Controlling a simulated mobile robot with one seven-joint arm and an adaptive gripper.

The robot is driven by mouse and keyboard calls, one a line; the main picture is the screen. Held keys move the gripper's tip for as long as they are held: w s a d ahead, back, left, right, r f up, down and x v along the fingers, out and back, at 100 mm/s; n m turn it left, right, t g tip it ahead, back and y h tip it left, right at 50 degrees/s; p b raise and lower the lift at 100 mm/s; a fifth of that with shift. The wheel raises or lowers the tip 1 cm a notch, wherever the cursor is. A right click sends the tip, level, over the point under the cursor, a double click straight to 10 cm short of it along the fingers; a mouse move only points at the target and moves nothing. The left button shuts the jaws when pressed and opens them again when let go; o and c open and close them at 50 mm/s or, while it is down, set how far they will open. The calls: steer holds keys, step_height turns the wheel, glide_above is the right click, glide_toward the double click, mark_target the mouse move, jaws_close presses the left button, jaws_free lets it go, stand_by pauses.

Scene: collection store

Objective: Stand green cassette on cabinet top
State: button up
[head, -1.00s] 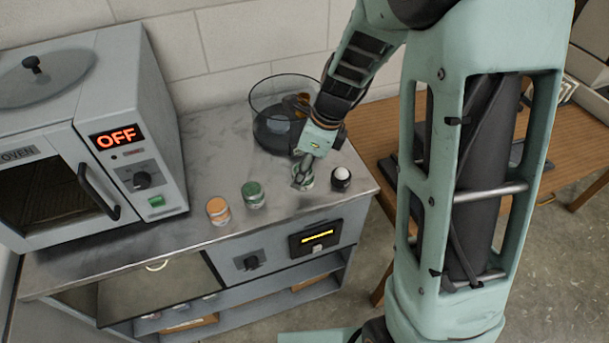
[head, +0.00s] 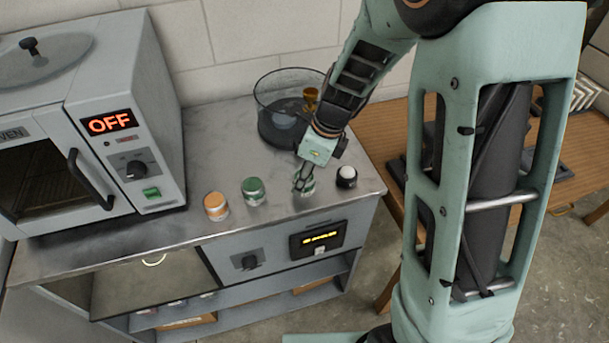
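Several small round canisters stand upright on the grey cabinet top (head: 120,229). One is green (head: 253,190), with a pale lower band. Another, partly hidden canister (head: 308,188), looks green and whitish and sits at my fingertips. I cannot tell which one is the green cassette. My gripper (head: 303,186) points down at this second canister, near the front right of the top. The fingers overlap it in the picture. I cannot tell whether they grip it or are only beside it.
An orange canister (head: 215,205) and a black one with a white ball-like top (head: 346,176) stand nearby. An oven (head: 150,120) reading OFF is at left. A clear bowl (head: 270,100) stands behind my gripper. A wooden table (head: 390,140) adjoins at right.

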steer(key=o, duration=1.2)
steer(key=shift+c, duration=0.2)
steer(key=shift+d+r, duration=0.1)
steer(key=shift+r, duration=0.5)
steer(key=p+v, duration=0.1)
steer(key=v, duration=1)
